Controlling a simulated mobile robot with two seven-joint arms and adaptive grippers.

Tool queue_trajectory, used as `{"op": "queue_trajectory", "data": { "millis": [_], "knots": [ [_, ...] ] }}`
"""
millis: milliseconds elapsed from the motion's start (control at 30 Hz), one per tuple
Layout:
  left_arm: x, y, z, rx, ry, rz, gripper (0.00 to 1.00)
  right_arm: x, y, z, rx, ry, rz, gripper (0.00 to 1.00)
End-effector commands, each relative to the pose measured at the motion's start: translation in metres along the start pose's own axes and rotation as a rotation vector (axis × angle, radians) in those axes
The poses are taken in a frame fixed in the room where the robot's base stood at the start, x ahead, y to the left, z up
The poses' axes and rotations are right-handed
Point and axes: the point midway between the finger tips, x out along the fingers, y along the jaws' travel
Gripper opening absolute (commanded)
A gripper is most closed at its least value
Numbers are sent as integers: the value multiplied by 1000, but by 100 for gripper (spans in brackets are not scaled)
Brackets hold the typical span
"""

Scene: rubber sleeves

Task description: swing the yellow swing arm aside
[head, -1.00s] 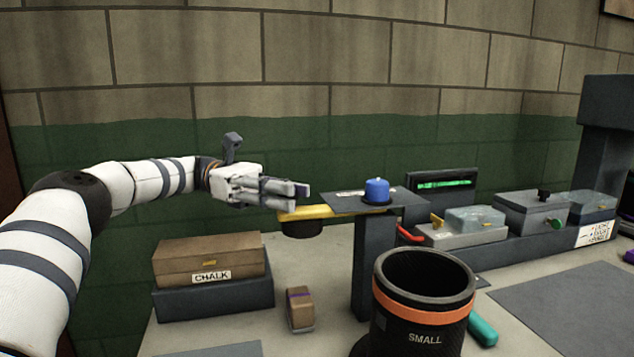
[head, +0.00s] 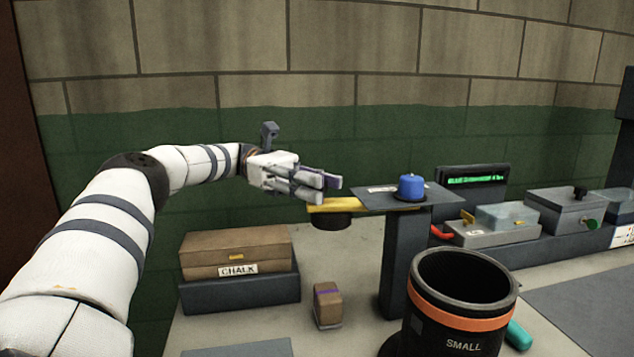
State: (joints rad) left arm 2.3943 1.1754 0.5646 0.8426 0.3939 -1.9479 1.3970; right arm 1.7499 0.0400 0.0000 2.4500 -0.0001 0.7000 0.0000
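The yellow swing arm (head: 345,205) sticks out to the left from under a dark grey plate (head: 385,197) on a dark post (head: 404,262). A black round piece (head: 333,221) hangs below the swing arm. A blue knob (head: 411,186) stands on the plate. My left gripper (head: 332,190) is just above and behind the outer end of the swing arm, its fingers pointing right. I cannot tell whether it touches the arm, nor how far its fingers are apart. My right gripper is not in view.
A chalk box (head: 240,246) sits on a dark block at the left. A small brown block (head: 327,304) stands on the table. A black bin (head: 462,300) marked SMALL is in front of the post. Clear-lidded boxes (head: 506,217) and a green display (head: 474,181) are at the right.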

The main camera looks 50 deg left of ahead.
Motion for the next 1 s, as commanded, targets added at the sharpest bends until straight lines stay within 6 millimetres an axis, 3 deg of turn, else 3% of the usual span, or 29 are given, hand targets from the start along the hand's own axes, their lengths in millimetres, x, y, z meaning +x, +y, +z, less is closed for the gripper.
{"op": "queue_trajectory", "data": {
  "millis": [367, 700, 833, 1000],
  "knots": [
    [0, 0, 3, 0, 0, 1, 44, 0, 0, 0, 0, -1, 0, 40],
    [0, 0, 78, 1, 2, 1, 44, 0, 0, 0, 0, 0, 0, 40],
    [0, 0, 95, -1, 1, 0, 44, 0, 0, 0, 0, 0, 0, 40],
    [0, 0, 99, -3, 0, 0, 44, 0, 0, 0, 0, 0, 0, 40]
  ]
}}
